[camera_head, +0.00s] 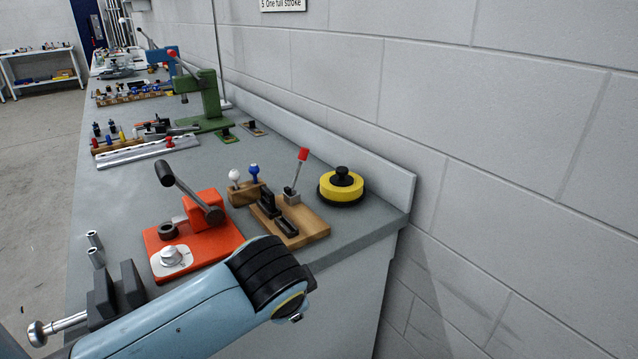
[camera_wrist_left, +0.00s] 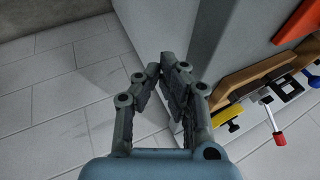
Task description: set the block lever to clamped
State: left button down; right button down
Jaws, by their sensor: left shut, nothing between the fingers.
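The block lever is a thin metal rod with a red tip (camera_head: 303,154), standing steeply and leaning slightly right from a small grey bracket on a wooden board (camera_head: 312,228) with black blocks. In the left wrist view the lever's red grip (camera_wrist_left: 280,138) and the wooden board (camera_wrist_left: 235,84) are at the right. My left gripper (camera_wrist_left: 161,64) is shut and empty, with its fingertips together beside the bench end, apart from the lever. In the head view my blue arm covers the lower middle and I cannot make out the fingers. My right gripper is not in view.
A yellow disc with a black knob (camera_head: 341,187) is right of the lever. A red fixture (camera_head: 208,238) with a dark-knobbed handle is left of it. A green press (camera_head: 204,100) is farther back. The wall (camera_head: 500,110) bounds the right side. Floor is open beyond the bench end.

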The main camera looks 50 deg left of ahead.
pick_arm(q)
jog(key=w+a+r+m+y, duration=0.1)
jog(key=w+a+r, duration=0.1)
jog(key=w, duration=0.1)
jog(key=w+a+r+m+t+y, duration=0.1)
jog(key=w+a+r+y, duration=0.1)
jog(key=w, duration=0.2)
jog(key=w+a+r+m+t+y, duration=0.1)
jog(key=w+a+r+y, duration=0.1)
jog(key=w+r, duration=0.1)
jog(key=shift+w+a+m, duration=0.3)
jog(key=shift+w+a, duration=0.1)
jog(key=w+a+r+m+t+y, duration=0.1)
jog(key=w+r+m+t+y, duration=0.1)
jog(key=w+r+m, duration=0.3)
jog(key=w+y, duration=0.1)
jog(key=w, duration=0.2)
jog(key=shift+w+r+t, duration=0.2)
jog(key=shift+w+t, duration=0.15)
jog(key=shift+t, duration=0.05)
jog(key=shift+a, duration=0.1)
